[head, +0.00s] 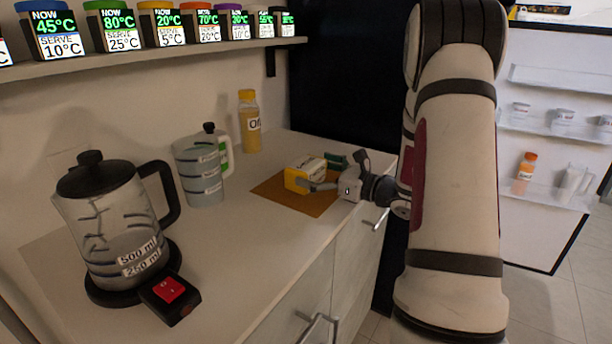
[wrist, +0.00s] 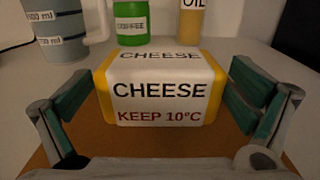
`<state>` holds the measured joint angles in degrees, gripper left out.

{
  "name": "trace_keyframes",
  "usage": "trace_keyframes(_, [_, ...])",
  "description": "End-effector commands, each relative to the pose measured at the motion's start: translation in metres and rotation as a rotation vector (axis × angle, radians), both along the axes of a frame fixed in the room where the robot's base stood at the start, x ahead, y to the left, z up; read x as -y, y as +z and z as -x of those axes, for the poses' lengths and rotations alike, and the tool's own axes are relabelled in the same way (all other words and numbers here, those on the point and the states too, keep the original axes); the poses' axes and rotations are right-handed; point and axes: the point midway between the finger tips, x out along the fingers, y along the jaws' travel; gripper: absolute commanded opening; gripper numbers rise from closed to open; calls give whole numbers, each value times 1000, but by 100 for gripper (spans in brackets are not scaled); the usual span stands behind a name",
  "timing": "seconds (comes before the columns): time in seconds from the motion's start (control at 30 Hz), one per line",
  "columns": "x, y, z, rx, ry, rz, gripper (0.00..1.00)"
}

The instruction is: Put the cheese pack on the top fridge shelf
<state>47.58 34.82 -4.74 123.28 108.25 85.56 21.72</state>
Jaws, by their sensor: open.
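The cheese pack (head: 302,174) is a yellow block with a white wrap, lying on a brown mat (head: 269,192) on the counter. In the wrist view the cheese pack (wrist: 155,92) reads "CHEESE" and "KEEP 10°C". My gripper (head: 333,172) is low over the mat at the pack. In the wrist view my gripper (wrist: 152,105) is open, with one teal-padded finger on each side of the pack and gaps between. The fridge stands open at the right, and its door (head: 535,235) shows shelves. My arm hides much of the fridge; the top shelf inside cannot be made out.
A kettle (head: 113,225) is at the left front. A wall shelf (head: 150,52) holds several labelled jars. The door shelves hold small containers, an orange-capped bottle (head: 525,172) and a pitcher.

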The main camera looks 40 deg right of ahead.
Motion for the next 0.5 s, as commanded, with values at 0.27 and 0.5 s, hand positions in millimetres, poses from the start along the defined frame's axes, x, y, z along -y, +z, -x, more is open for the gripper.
trace_keyframes(0.27, [-5, 0, -12, 0, 0, 0, 100])
trace_keyframes(0.5, [-4, 0, -12, 0, 0, 0, 71])
